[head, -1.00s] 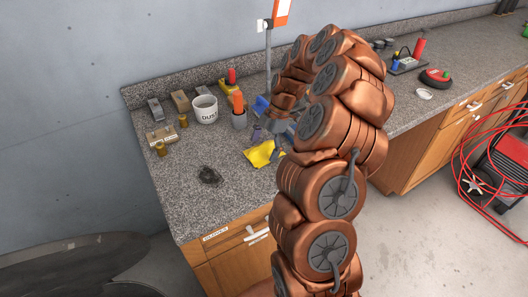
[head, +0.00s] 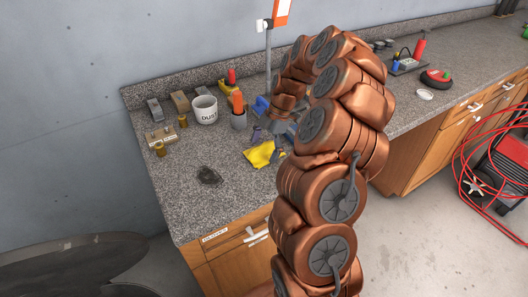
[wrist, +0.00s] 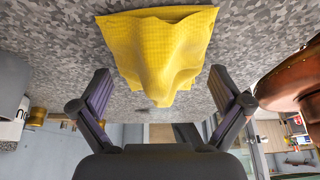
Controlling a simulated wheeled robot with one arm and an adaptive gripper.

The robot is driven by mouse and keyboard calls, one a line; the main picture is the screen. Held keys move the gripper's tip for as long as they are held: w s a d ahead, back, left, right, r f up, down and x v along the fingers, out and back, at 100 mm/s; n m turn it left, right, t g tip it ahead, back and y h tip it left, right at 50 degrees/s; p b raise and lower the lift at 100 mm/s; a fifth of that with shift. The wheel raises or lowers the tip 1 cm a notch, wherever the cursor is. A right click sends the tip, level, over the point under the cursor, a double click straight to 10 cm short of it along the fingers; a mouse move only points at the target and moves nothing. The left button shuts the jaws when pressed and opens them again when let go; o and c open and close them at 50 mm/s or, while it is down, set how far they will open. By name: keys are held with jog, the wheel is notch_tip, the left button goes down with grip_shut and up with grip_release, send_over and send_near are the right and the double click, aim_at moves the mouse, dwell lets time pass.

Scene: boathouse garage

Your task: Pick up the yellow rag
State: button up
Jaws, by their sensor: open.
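The yellow rag (head: 259,154) lies crumpled on the granite counter, left of my arm in the head view. In the wrist view the rag (wrist: 160,50) shows as a peaked, folded cloth, ahead of and between my two fingers. My gripper (wrist: 160,95) is open there, with one finger on each side of the rag and nothing held. In the head view my gripper (head: 278,140) is at the right of the rag, partly hidden by my arm. I cannot tell whether the fingers touch the cloth.
A dark stain-like patch (head: 208,176) lies at the left front. A metal post (head: 268,65) rises behind. The counter (head: 215,215) in front is clear.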

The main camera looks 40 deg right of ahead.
aim_at(261, 146)
jog(key=shift+c, duration=0.2)
jog(key=c, duration=1)
jog(key=shift+o, duration=0.2)
jog(key=shift+r+p, duration=0.15)
jog(key=shift+p, duration=0.2)
jog(key=shift+r+p, duration=0.3)
jog(key=shift+p, duration=0.3)
jog(key=shift+b, duration=0.5)
jog(key=shift+r+b, duration=0.75)
jog(key=shift+r, duration=0.85)
jog(key=s+a+b, duration=0.1)
jog(key=s+a, duration=0.2)
jog(key=s, duration=0.1)
jog(key=s+a+r+b, duration=0.1)
jog(key=s+a+b, duration=0.1)
jog(key=s+a, duration=0.2)
jog(key=s+a+b, duration=0.1)
jog(key=s+a, duration=0.2)
jog(key=s, duration=0.1)
jog(key=shift+a+r+b, duration=0.2)
jog(key=shift+a+b, duration=0.05)
jog(key=shift+b, duration=0.1)
